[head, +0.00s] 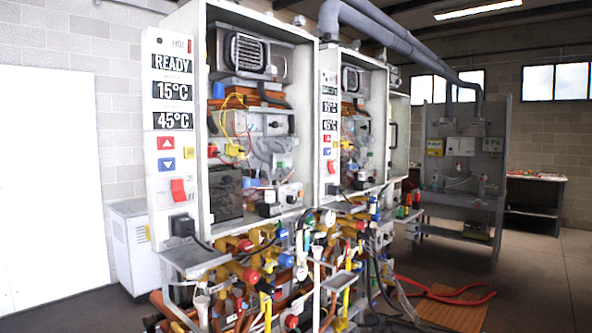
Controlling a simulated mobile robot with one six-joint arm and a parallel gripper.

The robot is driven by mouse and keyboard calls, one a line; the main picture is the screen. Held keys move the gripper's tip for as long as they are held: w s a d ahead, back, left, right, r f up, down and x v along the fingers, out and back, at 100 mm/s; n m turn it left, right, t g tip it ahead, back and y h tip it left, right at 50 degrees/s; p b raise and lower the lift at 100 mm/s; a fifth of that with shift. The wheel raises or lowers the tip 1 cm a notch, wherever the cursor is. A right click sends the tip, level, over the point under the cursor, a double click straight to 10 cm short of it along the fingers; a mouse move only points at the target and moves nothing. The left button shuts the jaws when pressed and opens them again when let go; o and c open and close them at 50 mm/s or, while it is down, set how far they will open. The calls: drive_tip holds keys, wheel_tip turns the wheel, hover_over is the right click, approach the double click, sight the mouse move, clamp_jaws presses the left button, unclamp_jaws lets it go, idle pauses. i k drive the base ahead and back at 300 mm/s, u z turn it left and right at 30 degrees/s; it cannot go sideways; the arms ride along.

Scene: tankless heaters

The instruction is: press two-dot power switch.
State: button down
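A red rocker power switch (178,190) sits low on the white side panel of the near heater (155,215). Above it are a red up button (165,143) and a blue down button (167,164). A second, smaller red switch (331,167) is on the panel of the heater behind (329,185). Dot marks are too small to make out on either heater, so I cannot tell which is the two-dot one. My gripper is not in view.
A black plug (182,226) with a cable juts out below the near switch. Pipes and coloured valves (250,255) crowd beneath the heaters. A white cabinet (130,245) stands at left.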

sight(331, 169)
drive_tip(key=z, duration=0.15)
drive_tip(key=i, duration=0.9)
drive_tip(key=u, duration=0.1)
drive_tip(key=k, duration=1.3)
drive_tip(key=z, duration=0.5)
drive_tip(key=i, duration=2)
drive_tip(key=u, duration=0.8)
